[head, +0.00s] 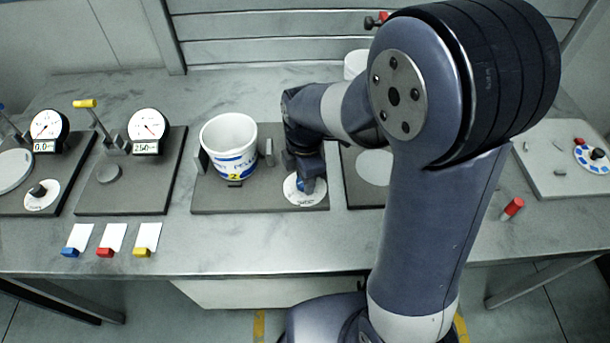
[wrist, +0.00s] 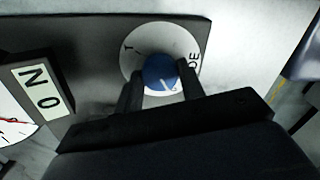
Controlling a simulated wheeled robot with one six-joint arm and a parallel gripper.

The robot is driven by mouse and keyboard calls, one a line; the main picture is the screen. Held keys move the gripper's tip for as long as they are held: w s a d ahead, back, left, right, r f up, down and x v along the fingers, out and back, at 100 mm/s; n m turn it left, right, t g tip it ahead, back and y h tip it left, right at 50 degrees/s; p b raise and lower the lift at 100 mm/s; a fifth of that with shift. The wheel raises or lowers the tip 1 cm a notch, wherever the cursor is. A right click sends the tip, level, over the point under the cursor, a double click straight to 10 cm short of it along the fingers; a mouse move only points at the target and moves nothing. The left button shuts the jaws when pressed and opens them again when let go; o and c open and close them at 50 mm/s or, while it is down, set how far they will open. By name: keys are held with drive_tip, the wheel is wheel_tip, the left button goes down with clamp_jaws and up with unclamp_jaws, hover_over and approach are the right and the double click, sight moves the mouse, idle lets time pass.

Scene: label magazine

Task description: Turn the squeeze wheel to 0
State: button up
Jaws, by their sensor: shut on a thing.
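My gripper (wrist: 162,88) points down at a blue knob (wrist: 160,70), with one finger on each side of it, shut on it. The knob has a white pointer line toward the lower part of its round white dial (wrist: 135,48). Parts of dark lettering show on the dial, but the fingers hide some, and I cannot read a 0 there. In the head view the dial (head: 293,192) lies at the right end of a dark plate (head: 262,200), and my gripper (head: 305,182) covers much of the knob. A white tub (head: 229,136) with blue bands stands on that plate between two grey upright blocks.
Left are plates with gauges (head: 148,124) and levers (head: 95,118). Coloured clips with white cards (head: 117,236) lie at the front edge. A red-capped cylinder (head: 512,209) and a pale board (head: 565,165) with a blue-dotted dial are at right. A label plate (wrist: 38,88) shows in the wrist view.

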idle(0.3)
drive_tip(key=o, duration=1)
wheel_tip(320, 180, up, 11)
drive_tip(key=shift+f, duration=0.1)
drive_tip(key=shift+f, duration=0.15)
wheel_tip(320, 180, down, 10)
drive_tip(key=shift+f, duration=0.3)
